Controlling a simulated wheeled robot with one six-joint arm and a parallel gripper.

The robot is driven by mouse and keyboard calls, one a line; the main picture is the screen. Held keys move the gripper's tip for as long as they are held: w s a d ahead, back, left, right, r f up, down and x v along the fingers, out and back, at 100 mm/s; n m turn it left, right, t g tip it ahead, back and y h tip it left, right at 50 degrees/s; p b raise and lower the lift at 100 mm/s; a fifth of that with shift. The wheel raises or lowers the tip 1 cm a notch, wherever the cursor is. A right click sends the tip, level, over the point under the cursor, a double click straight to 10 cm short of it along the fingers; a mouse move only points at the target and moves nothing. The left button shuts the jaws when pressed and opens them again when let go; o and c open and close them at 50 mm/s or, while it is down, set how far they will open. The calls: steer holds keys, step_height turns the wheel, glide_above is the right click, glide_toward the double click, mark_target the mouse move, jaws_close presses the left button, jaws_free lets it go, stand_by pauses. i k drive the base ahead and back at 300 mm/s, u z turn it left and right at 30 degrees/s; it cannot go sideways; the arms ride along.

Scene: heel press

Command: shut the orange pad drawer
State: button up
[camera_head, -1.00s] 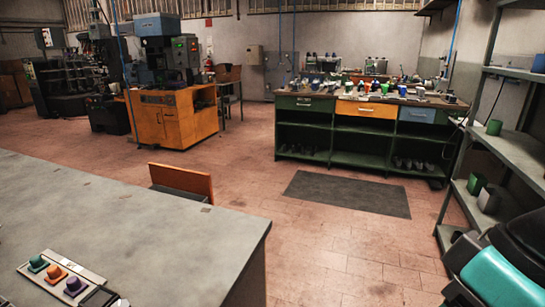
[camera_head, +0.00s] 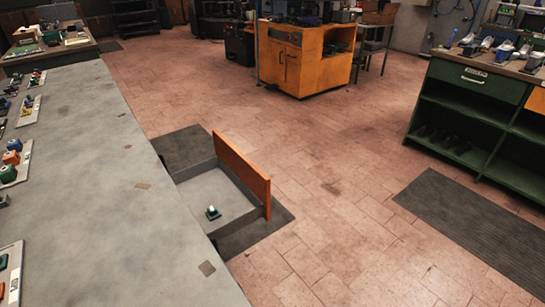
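The orange pad drawer (camera_head: 243,172) stands pulled out from the side of the long grey table (camera_head: 85,165). Its orange front panel faces right, away from the table, and its grey tray floor shows. My gripper is not in view.
A dark mat (camera_head: 188,148) lies on the floor under the drawer. The tiled floor (camera_head: 345,210) right of the drawer is clear. A green shelf bench (camera_head: 465,120) with another dark mat (camera_head: 480,222) stands at right. An orange cabinet (camera_head: 305,60) stands at the back.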

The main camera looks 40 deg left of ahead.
mark_target(229, 182)
steer(key=i, duration=3.1)
steer(key=u, duration=1.9)
steer(key=i, duration=0.3)
steer(key=u, duration=1.65)
